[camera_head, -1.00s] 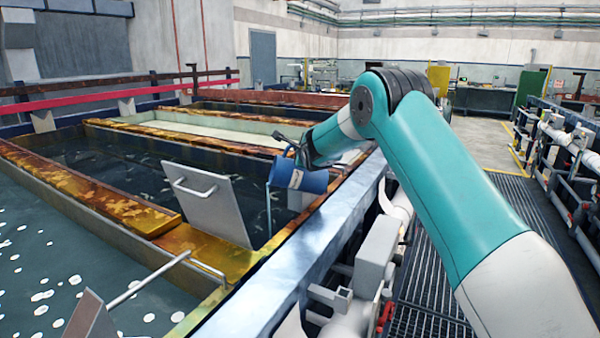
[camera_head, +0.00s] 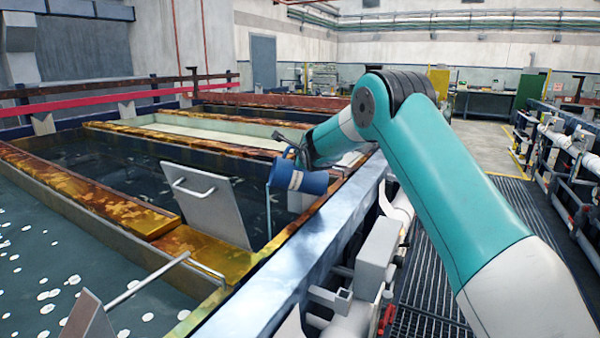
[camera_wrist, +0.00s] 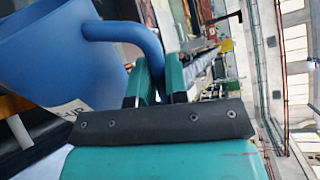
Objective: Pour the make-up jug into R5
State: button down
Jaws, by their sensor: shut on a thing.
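The blue jug (camera_head: 312,183) with a pale label is tipped on its side over the near right edge of a dark-filled tank (camera_head: 120,165). Its mouth faces left, and a thin pale stream (camera_head: 269,212) falls from it towards the tank. My gripper (camera_head: 296,150) is shut on the jug's handle. In the wrist view the jug (camera_wrist: 45,55) fills the upper left, and its handle (camera_wrist: 135,32) runs to my gripper's green fingers (camera_wrist: 158,82). No R5 marking is readable, so I cannot tell which tank that is.
A grey plate with a handle (camera_head: 208,208) stands upright left of the stream. A nearer tank with white floating spots (camera_head: 50,260) lies at lower left. A pale-filled tank (camera_head: 215,130) lies beyond. Pipes and boxes line the tank's outer wall beside the grated walkway (camera_head: 440,290).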

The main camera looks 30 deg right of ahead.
aim_at(290, 149)
jog(key=shift+a, duration=0.1)
dwell(0.3)
jog(key=shift+w+a+f+n+b, duration=0.2)
jog(key=shift+a+f+n+b, duration=0.15)
jog(key=shift+b, duration=0.2)
jog(key=shift+w+a+f+n+h+b, duration=0.15)
jog(key=shift+a+n+h+b, duration=0.2)
jog(key=shift+a, duration=0.1)
jog(key=shift+b, duration=0.4)
dwell(0.6)
jog(key=shift+w+a+r+n+g+b, duration=0.1)
jog(key=shift+w+a+n+g+b, duration=0.1)
jog(key=shift+a+n, duration=0.25)
jog(key=shift+w+a+r+n+g+b, duration=0.1)
jog(key=shift+w+a+n+b, duration=0.1)
jog(key=shift+a+n, duration=0.25)
jog(key=shift+a, duration=0.1)
jog(key=shift+f+b, duration=0.1)
jog(key=shift+b, duration=0.4)
